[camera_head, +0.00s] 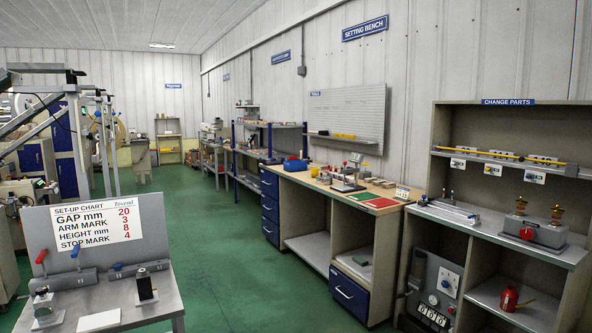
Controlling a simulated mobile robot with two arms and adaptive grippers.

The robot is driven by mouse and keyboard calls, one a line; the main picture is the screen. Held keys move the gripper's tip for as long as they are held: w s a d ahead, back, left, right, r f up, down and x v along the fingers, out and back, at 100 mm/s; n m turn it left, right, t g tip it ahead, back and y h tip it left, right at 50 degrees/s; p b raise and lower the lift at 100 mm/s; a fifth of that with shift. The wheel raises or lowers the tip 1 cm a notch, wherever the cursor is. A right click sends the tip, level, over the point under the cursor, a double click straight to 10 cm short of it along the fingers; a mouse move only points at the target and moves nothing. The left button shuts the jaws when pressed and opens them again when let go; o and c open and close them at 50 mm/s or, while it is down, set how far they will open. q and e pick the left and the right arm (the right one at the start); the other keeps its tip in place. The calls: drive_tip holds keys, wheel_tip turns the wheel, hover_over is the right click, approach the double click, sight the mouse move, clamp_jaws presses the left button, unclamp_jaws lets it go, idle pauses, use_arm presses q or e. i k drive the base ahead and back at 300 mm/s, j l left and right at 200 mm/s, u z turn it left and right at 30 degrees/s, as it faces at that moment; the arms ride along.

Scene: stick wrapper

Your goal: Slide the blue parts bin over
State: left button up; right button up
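A small blue bin (295,165) sits on the far left part of the wooden top of the setting bench (330,182), along the right wall. It looks like the blue parts bin, and something red shows at its edge. It is small in the picture, so its contents are hard to make out. Neither of my grippers shows in the head view.
On the bench stand a metal fixture (347,178) and a red-and-green mat (378,203). A change parts cabinet (470,225) stands at the right. A set-up chart table (100,285) is at the lower left. Green floor (225,250) is clear between them.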

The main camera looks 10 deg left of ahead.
sight(294, 165)
drive_tip(key=i, duration=0.6)
drive_tip(key=i+l+u, duration=0.1)
drive_tip(key=i, duration=0.55)
drive_tip(key=i+l, duration=0.15)
drive_tip(key=i, duration=0.45)
drive_tip(key=i+l, duration=0.1)
drive_tip(key=i, duration=0.55)
drive_tip(key=i+j+u, duration=0.25)
drive_tip(key=i+u, duration=0.15)
drive_tip(key=i, duration=0.25)
drive_tip(key=i+u, duration=0.35)
drive_tip(key=i, duration=0.25)
drive_tip(key=i+l+u, duration=0.15)
drive_tip(key=i+u, duration=0.25)
drive_tip(key=i, duration=2.15)
drive_tip(key=i+z, duration=0.45)
drive_tip(key=i+j+z, duration=0.45)
drive_tip(key=i, duration=0.15)
drive_tip(key=i+j+z, duration=0.3)
drive_tip(key=i+z, duration=0.15)
drive_tip(key=i, duration=0.1)
